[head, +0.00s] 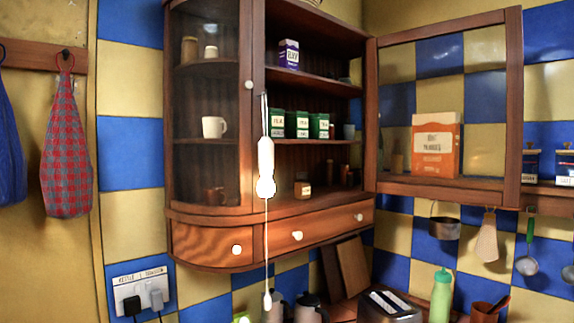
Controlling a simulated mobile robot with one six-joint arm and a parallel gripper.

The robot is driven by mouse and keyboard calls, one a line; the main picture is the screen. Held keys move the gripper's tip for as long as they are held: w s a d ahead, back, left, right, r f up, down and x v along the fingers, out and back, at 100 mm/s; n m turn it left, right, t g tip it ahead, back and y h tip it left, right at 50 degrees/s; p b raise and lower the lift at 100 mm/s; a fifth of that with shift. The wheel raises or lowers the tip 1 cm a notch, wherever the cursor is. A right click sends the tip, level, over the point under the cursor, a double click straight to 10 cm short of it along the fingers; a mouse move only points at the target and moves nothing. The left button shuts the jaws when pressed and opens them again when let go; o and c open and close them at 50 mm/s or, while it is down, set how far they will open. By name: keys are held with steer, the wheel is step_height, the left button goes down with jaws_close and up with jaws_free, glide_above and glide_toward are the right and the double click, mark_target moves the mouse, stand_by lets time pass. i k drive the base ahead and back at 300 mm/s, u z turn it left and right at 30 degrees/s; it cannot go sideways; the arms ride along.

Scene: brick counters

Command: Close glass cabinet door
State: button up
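A wooden wall cabinet (217,222) hangs in the corner. Its glass door (514,110) on the right is swung wide open. The door's inner edge meets the cabinet's right side, and its free edge is out to the right. The tiled wall shows through its pane. The curved glass door (207,85) on the left, with a white knob (249,85) beside it, looks shut. My gripper is not in view.
Green tins (302,125) and a purple box (288,54) stand on the open shelves. An orange box (436,145) shows through the open door's pane. A white corded object (265,168), unclear what, is before the cabinet. A toaster (388,304) and green bottle (441,297) stand below.

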mark_target(512, 16)
steer(key=k, duration=1.05)
steer(key=z, duration=0.85)
steer(key=i, duration=1.55)
steer(key=z, duration=0.2)
